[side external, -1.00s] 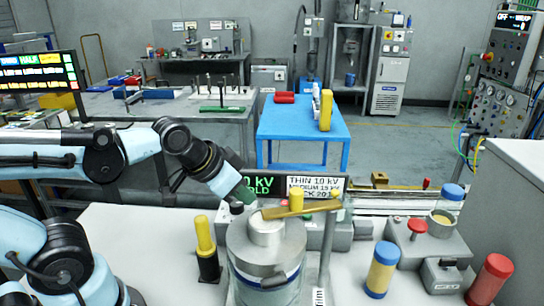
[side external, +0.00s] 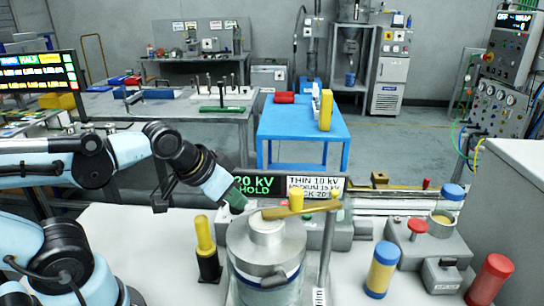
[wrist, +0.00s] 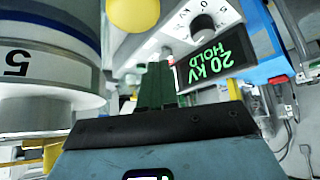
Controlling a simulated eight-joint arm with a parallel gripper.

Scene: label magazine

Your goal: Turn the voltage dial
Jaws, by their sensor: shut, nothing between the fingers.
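The voltage dial (wrist: 203,28) is a round black knob on a light panel in the wrist view, with small marks around it. I cannot make it out in the side view. The display (wrist: 212,60) beside it reads "20 kV HOLD" in green; it also shows in the side view (side external: 254,186). My gripper (wrist: 156,85) has green fingers, shut and empty, left of the display and apart from the dial in the wrist view. In the side view my gripper (side external: 237,201) is just left of and below the display.
A large metal-topped cylinder (side external: 266,258) stands right beside my gripper, with a tan bar (side external: 296,209) above it. A yellow-and-black post (side external: 206,250) is at its left. A sign (side external: 315,188) lists thin 10 kV and medium 15 kV.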

